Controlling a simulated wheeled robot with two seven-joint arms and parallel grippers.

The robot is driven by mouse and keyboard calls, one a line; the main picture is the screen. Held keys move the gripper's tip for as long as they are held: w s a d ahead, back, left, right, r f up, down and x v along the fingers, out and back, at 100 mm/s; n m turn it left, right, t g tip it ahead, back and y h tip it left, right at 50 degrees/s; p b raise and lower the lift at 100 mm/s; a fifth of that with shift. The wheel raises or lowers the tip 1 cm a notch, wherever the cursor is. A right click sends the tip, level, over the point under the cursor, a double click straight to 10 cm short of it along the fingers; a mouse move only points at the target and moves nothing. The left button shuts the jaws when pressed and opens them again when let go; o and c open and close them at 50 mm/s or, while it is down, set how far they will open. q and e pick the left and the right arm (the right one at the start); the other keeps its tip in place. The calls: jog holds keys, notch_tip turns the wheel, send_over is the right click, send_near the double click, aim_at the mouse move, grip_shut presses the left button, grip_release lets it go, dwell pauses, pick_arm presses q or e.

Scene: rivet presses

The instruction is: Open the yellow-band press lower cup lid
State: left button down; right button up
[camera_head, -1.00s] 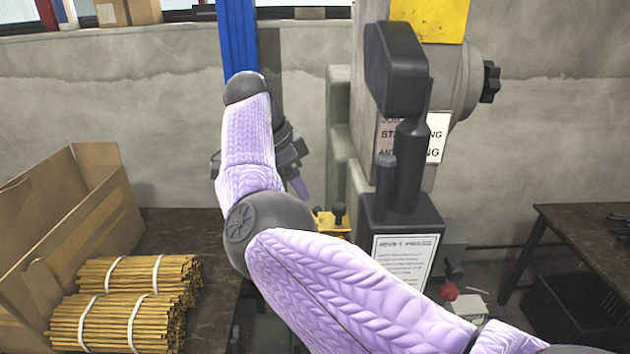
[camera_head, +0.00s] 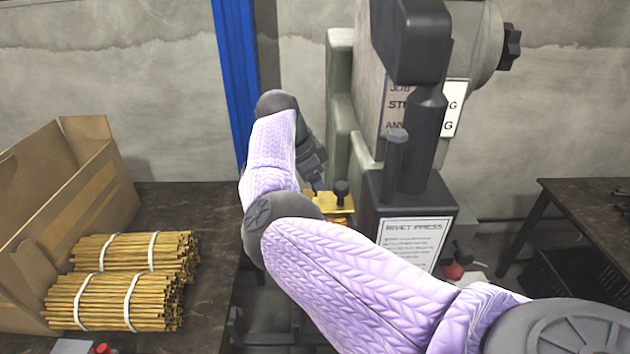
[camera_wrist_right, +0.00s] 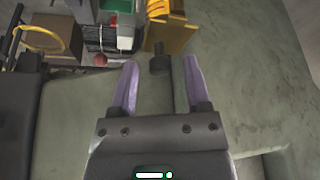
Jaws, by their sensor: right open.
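The grey-green rivet press (camera_head: 345,110) stands at centre right, with a dark block bearing a "RIVET PRESS" sign (camera_head: 411,243). A yellow part (camera_head: 330,207) with a dark knob (camera_head: 341,188) sits low at its left side. I cannot tell whether it is the lower cup lid. My right gripper (camera_wrist_right: 160,88) is open and empty. Its lilac fingers point toward a dark knob (camera_wrist_right: 159,62), which appears between and just beyond the fingertips. A yellow block (camera_wrist_right: 173,34) lies beyond. In the head view, my forearm hides most of this gripper. My left gripper is out of view.
A cardboard box (camera_head: 90,190) and bundles of brown sticks (camera_head: 120,300) stand on the dark table at the left. A blue post (camera_head: 236,80) rises behind my arm. Another dark table (camera_head: 590,215) is at the right. A red knob (camera_head: 453,271) is beside the press.

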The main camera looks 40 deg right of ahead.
grip_shut()
jog(key=shift+r+n+p, duration=0.15)
jog(key=shift+n+p, duration=0.15)
jog(key=shift+p, duration=0.25)
jog(key=n+p, duration=0.1)
jog(key=p, duration=0.1)
jog(key=n+t+p, duration=0.1)
jog(key=n+p, duration=0.1)
jog(key=w+d+n+t+p, duration=0.1)
jog(key=p, duration=0.1)
jog(key=shift+r+n+p, duration=0.1)
jog(key=shift+n+p, duration=0.3)
jog(key=shift+w+d+n+t+p, duration=0.1)
jog(key=shift+w+n+t+p, duration=0.25)
jog(key=shift+n+p, duration=0.6)
jog(key=shift+n, duration=0.25)
jog(key=shift+f+t, duration=0.2)
jog(key=shift+t, duration=0.05)
